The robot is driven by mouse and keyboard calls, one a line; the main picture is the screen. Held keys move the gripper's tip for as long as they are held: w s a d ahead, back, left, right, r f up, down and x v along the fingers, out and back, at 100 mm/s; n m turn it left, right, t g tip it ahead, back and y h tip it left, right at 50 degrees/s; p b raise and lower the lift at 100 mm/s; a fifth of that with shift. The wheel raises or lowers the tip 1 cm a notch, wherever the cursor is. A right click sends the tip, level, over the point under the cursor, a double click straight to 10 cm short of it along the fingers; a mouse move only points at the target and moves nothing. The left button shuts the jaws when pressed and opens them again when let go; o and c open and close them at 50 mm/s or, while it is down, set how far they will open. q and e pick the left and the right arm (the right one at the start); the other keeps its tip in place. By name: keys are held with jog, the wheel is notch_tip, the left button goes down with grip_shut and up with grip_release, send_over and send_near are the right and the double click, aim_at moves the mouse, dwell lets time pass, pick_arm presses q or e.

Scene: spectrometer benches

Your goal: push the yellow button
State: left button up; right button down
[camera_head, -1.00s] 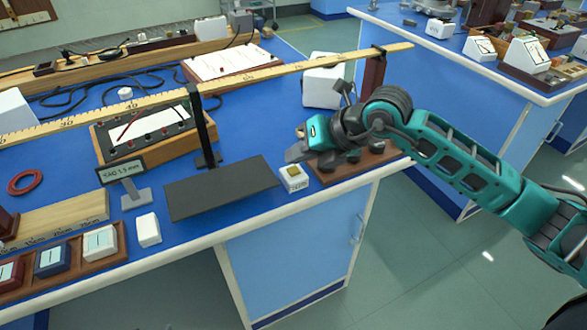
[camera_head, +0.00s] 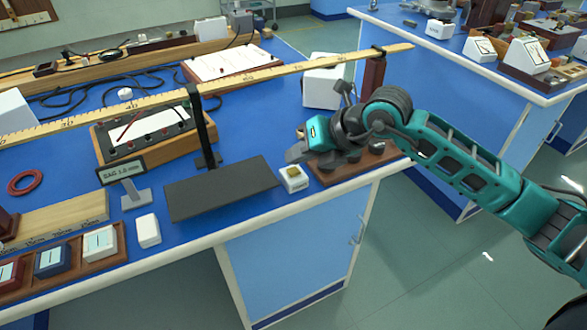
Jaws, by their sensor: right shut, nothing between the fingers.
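The yellow button (camera_head: 291,173) sits on top of a small white box (camera_head: 295,183) near the front edge of the blue bench. My right gripper (camera_head: 294,155) is shut and empty. It appears just behind and above the button in the picture, with its fingertips pointing left; a small gap shows between them and the button. The button is in plain sight. My left gripper is not in view.
A dark flat plate (camera_head: 222,188) lies left of the white box. A brown wooden board (camera_head: 345,171) lies under my right gripper. A long ruler beam (camera_head: 260,74) on posts crosses behind. A small sign (camera_head: 121,171) stands to the left.

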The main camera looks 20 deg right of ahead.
dwell(0.5)
jog(key=shift+f, duration=0.1)
jog(key=shift+f+b, duration=0.4)
jog(key=shift+f, duration=0.1)
dwell(0.3)
